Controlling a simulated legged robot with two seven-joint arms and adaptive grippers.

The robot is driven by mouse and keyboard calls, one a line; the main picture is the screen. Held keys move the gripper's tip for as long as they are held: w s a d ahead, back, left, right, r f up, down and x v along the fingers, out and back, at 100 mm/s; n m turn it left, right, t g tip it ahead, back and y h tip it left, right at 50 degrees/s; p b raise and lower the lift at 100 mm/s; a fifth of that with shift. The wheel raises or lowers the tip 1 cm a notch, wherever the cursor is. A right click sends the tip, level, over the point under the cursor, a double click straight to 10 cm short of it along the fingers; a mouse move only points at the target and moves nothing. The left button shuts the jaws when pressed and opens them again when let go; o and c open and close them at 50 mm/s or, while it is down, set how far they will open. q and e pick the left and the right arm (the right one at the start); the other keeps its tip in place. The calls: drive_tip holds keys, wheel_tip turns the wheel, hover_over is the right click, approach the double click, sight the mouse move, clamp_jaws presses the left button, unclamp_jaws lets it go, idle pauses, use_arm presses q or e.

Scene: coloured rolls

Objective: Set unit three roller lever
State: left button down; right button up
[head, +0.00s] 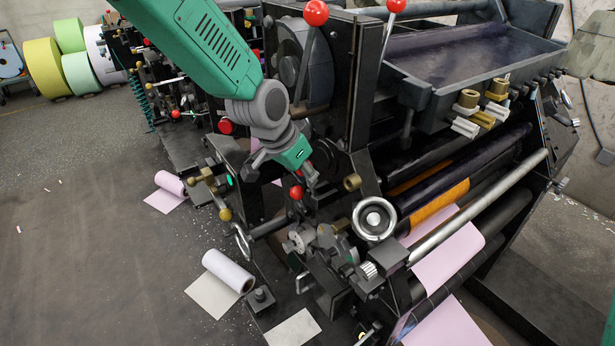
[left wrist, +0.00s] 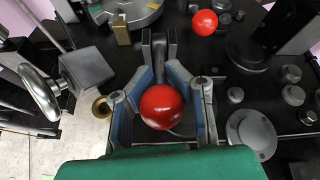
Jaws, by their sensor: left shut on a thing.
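My left gripper (head: 305,180) reaches down to the front side of the dark printing unit (head: 355,90). It is shut on a red ball knob (head: 296,192) of a lever. In the left wrist view the red knob (left wrist: 161,106) sits between the two fingers of my left gripper (left wrist: 162,95), with a grey lever arm (left wrist: 158,50) running up behind it. The lower part of the lever is hidden in the head view. No unit number is readable. My right gripper is not in view.
More red knobs stand on top (head: 316,12) and on the panel (left wrist: 204,22). A silver handwheel (head: 375,218) juts out nearby. A white roll (head: 228,271) and a pink roll (head: 171,184) lie on the floor. Coloured rolls (head: 47,68) stand at the back left. The left floor is mostly open.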

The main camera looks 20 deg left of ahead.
use_arm(q)
drive_tip(key=s+a+f+t+h+b, duration=0.3)
drive_tip(key=t+b, duration=0.4)
drive_tip(key=b, duration=0.8)
drive_tip(key=shift+s+f+h, duration=0.45)
drive_tip(key=shift+f+h, duration=0.65)
drive_tip(key=shift+f, duration=0.15)
drive_tip(key=c, duration=1.2)
unclamp_jaws()
drive_tip(key=shift+s+a, duration=0.15)
drive_tip(key=shift+a, duration=0.3)
drive_tip(key=v, duration=1.2)
drive_tip(key=shift+d, duration=0.1)
